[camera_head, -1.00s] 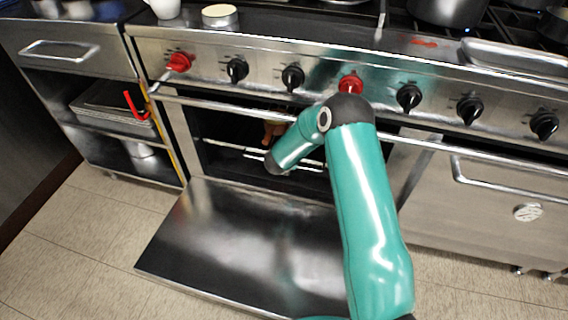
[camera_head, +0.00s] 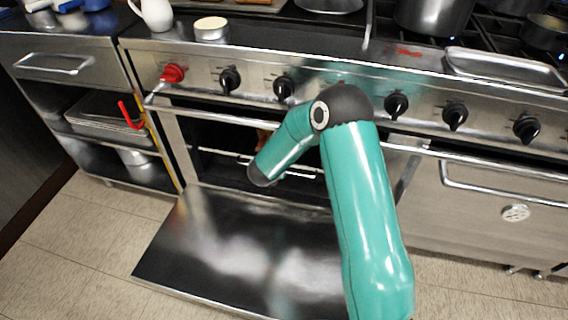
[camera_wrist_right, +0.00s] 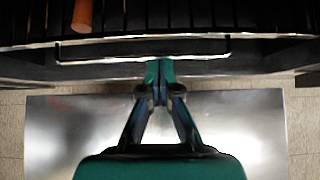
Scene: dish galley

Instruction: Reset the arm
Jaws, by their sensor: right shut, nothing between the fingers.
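My right arm (camera_head: 365,210), green with a dark elbow, reaches up in the head view in front of the open oven. Its forearm points down and left at the oven mouth; the hand is hidden in the head view. In the right wrist view my right gripper (camera_wrist_right: 158,72) is shut and empty, its fingertips together. It shows above the lowered oven door (camera_wrist_right: 62,130), in front of the oven rack (camera_wrist_right: 270,43). The oven door also shows in the head view (camera_head: 200,245). My left gripper is not in view.
An orange item (camera_wrist_right: 82,15) lies inside the oven. A red hook (camera_head: 130,115) and a red knob (camera_head: 172,73) are at the left. A white jug (camera_head: 157,14) and a round tin (camera_head: 211,29) stand on the top. Floor is free at the lower left (camera_head: 70,240).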

